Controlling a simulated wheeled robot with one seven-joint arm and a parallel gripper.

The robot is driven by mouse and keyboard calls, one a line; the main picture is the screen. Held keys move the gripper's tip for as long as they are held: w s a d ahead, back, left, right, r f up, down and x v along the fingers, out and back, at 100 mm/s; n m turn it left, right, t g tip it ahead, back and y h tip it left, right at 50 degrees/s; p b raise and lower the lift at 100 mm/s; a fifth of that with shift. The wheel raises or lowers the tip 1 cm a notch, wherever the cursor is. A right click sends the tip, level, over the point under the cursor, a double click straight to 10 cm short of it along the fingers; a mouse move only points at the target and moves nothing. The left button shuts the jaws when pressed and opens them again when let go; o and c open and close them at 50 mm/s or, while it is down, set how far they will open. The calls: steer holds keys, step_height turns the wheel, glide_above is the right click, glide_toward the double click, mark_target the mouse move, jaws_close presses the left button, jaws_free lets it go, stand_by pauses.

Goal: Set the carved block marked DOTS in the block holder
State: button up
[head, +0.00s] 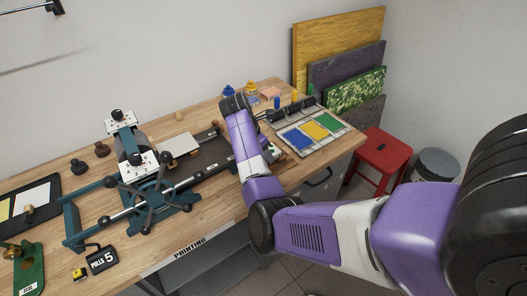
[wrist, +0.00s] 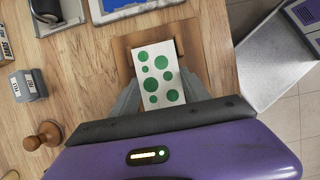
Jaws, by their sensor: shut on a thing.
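The carved block (wrist: 158,76) shows in the wrist view as a white rectangle with several green dots. My gripper (wrist: 160,88) is shut on it, with a grey finger on each side. Just past and around the block is a brown wooden square with a raised darker edge (wrist: 180,47), which looks like the block holder. The block overlaps this square from above. I cannot tell whether the block touches it or is held over it. In the head view my arm hides the gripper, the block and most of the holder.
A tray with blue, yellow and green pads (head: 285,125) lies at the right of the bench. A press with a spoked wheel (head: 150,205) stands left. Grey stamps (wrist: 28,85) and a wooden knob (wrist: 42,135) stand left in the wrist view. A red stool (head: 380,150) stands beyond the bench.

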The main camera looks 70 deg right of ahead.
steer(key=shift+f, duration=0.7)
stand_by(0.4)
steer(key=o, duration=1.5)
step_height(320, 180, up, 3)
steer(key=p, duration=0.3)
steer(key=shift+r, duration=2.5)
steer(key=shift+s, duration=0.1)
